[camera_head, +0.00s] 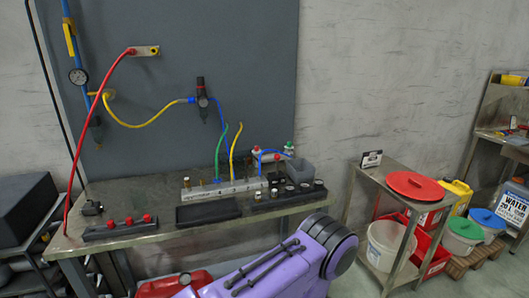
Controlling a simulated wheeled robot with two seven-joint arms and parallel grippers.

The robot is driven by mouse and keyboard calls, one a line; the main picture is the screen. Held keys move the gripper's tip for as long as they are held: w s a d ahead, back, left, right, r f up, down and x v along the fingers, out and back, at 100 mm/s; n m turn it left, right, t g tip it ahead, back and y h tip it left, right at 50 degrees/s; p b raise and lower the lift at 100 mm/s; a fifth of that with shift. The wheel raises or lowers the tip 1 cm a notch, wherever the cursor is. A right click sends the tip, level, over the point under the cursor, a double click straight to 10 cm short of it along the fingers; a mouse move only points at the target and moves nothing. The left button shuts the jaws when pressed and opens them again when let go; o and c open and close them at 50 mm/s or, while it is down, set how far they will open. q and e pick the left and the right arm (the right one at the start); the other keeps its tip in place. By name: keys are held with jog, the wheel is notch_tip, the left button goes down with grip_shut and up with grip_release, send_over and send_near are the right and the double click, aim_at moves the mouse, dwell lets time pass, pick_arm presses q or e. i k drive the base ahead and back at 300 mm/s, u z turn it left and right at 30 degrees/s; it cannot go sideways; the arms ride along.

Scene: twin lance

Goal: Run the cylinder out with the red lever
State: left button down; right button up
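No clear red lever can be picked out at this size. A small device (272,156) at the back right of the metal bench has a red part at its left end and a green part at its right; a blue hose runs to it. I cannot tell whether it is the cylinder or a valve. A pale manifold strip (222,188) with brass fittings lies in front of it, with green and yellow hoses rising behind. A black block (120,229) with several red knobs lies at the bench's front left. Neither gripper is in view; a purple arm link of mine crosses the bottom centre.
The metal bench (130,195) carries a black tray (207,212), a grey bin (299,170) and dark cup-like parts. A red hose (83,130) hangs at the left from the grey panel (180,60). A side cart (385,185) holds a red lid (414,186); buckets stand beside it.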

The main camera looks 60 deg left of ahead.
aim_at(277, 156)
jog(key=u, duration=1.3)
jog(key=i, duration=0.1)
jog(key=z, duration=0.05)
